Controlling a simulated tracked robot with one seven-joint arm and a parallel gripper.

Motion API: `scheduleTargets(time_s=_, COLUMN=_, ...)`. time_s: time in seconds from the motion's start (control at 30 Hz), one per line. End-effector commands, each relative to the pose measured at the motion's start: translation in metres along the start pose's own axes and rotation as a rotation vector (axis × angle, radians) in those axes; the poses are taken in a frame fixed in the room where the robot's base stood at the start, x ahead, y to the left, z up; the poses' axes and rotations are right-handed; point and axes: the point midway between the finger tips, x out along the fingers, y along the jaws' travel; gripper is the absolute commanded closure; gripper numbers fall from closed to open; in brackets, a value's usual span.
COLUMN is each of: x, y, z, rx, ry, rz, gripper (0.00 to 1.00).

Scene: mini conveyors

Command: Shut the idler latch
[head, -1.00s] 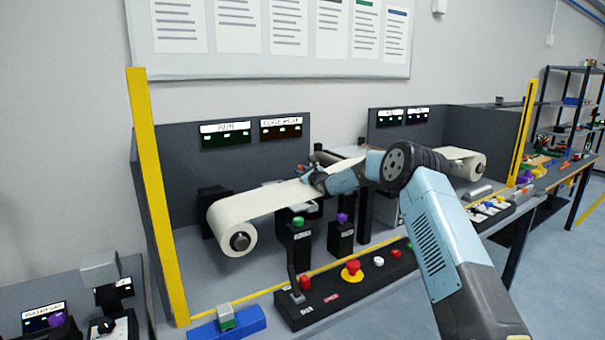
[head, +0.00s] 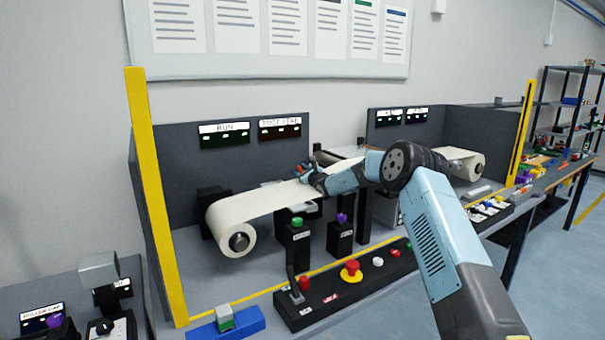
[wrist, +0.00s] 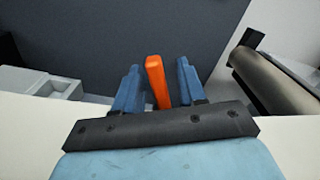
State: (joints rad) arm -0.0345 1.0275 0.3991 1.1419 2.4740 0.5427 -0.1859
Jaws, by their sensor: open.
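The idler latch seems to be the orange lever (wrist: 157,82) in the wrist view. It stands between the two blue fingers of my gripper (wrist: 158,88), with a gap to each finger. My gripper is open. In the head view my gripper (head: 304,172) is over the far edge of the cream belt (head: 258,206), near the middle of the conveyor. The lever's base is hidden behind my gripper's dark palm in the wrist view. I cannot tell from these frames whether the latch is open or shut.
A dark roller (wrist: 275,82) lies to the right of my gripper in the wrist view. A grey block (wrist: 40,82) is at the left. In front of the belt stand posts with a green button (head: 297,221) and a purple knob (head: 341,218), and a black control panel (head: 335,292).

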Motion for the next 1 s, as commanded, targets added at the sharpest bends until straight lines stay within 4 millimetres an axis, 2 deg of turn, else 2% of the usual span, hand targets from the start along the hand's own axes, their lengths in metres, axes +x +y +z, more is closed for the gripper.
scheduleTargets(time_s=0.17, x=-0.014, y=-0.001, z=-0.001, rx=-0.001, ry=0.002, rz=0.001, gripper=0.6)
scheduleTargets(time_s=0.4, x=-0.046, y=-0.001, z=-0.001, rx=0.001, ry=0.002, rz=0.0, gripper=0.6)
scheduleTargets(time_s=0.6, x=-0.066, y=-0.001, z=-0.003, rx=0.0, ry=0.002, rz=0.0, gripper=0.6)
scheduleTargets(time_s=1.0, x=-0.072, y=-0.001, z=-0.003, rx=0.0, ry=0.002, rz=-0.001, gripper=0.6)
